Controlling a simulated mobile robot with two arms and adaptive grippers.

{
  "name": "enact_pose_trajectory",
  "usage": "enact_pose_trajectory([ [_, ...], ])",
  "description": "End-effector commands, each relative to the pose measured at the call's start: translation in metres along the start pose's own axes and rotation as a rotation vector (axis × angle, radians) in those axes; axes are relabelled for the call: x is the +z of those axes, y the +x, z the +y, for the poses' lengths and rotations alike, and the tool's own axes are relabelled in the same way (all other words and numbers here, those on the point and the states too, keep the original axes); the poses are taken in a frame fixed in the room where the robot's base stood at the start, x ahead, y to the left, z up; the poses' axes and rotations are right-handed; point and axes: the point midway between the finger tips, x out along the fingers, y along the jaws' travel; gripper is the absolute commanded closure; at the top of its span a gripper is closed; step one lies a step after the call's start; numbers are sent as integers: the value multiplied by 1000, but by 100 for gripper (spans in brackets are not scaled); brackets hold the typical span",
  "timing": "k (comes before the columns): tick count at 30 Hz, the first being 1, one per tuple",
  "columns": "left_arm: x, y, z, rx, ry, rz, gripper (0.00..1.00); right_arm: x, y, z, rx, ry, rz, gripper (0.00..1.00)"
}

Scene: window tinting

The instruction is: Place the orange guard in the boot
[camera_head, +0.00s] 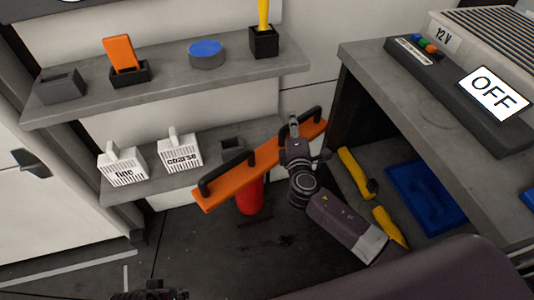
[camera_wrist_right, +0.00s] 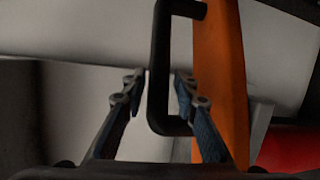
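The long orange guard (camera_head: 238,181) is a flat bar with two black handles. It lies at a slant in front of the lower shelf and also shows in the right wrist view (camera_wrist_right: 222,75). My right gripper (camera_head: 294,124) is at its right-hand handle. In the right wrist view my right gripper (camera_wrist_right: 160,88) is open, with one finger on each side of the black handle (camera_wrist_right: 157,95) and gaps visible. My left gripper (camera_head: 150,291) barely shows at the bottom edge. I cannot tell which holder is the boot; an empty dark holder (camera_head: 232,143) sits on the lower shelf.
The upper shelf (camera_head: 165,78) carries a grey block, an orange piece in a black holder, a blue-topped puck and a yellow-handled tool. Boxes marked fine and coarse are on the lower shelf. A red cylinder (camera_head: 249,197) is below the guard. A grey bench (camera_head: 420,95) stands right.

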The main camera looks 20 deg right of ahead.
Motion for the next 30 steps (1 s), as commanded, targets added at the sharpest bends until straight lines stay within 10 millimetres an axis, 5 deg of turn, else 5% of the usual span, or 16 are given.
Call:
enact_pose_trajectory([
  [6,1,1,0,0,0,-3,60,0,0,0,0,1,0,99],
  [30,1,2,0,1,0,-1,60,0,-1,6,3,5,0,100],
])
